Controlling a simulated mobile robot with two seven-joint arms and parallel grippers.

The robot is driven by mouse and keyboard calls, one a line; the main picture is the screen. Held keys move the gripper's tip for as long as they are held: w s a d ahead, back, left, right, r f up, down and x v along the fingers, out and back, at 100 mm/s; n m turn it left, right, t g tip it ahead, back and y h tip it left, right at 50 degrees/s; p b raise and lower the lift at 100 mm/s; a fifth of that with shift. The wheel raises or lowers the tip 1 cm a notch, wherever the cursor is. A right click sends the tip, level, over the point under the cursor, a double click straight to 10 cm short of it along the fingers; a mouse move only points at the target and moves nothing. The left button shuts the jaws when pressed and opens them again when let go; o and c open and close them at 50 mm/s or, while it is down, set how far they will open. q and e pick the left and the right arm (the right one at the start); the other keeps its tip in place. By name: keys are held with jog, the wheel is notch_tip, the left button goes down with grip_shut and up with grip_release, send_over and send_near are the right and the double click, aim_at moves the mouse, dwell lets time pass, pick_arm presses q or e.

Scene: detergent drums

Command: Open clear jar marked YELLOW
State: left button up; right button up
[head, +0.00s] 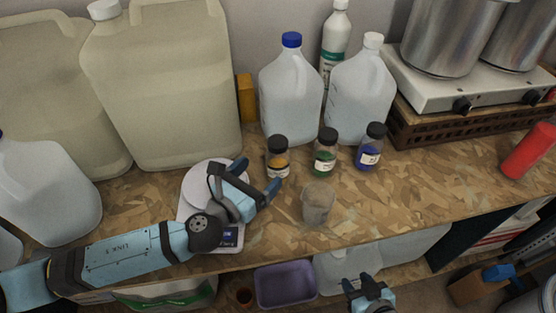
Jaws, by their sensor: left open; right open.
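Three small clear jars with black lids stand in a row on the wood-chip board worktop (420,195). The leftmost jar (278,160) holds yellow-orange contents, the middle jar (325,152) green and the right jar (370,147) blue. The label words are too small to read. The yellow jar is upright with its lid on. My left gripper (257,180) is open, with its fingers just left of and in front of the yellow jar; contact cannot be told. My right gripper (367,285) is open and empty, low in front of the worktop's edge.
A cloudy beaker (318,203) stands in front of the green jar. A white scale (192,205) lies under my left arm. Large drums (165,90) and water jugs (290,95) line the back. A hot plate (470,85) with pots is at right. A purple tub (285,287) sits below.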

aim_at(271, 162)
pick_arm(q)
jog(key=shift+x, duration=0.95)
jog(key=p+x, duration=0.1)
jog(key=x, duration=0.4)
jog(key=shift+w+d+f, duration=0.1)
jog(key=shift+w+f, duration=0.05)
jog(key=c, duration=1.1)
pick_arm(e)
jog(key=shift+r, duration=0.5)
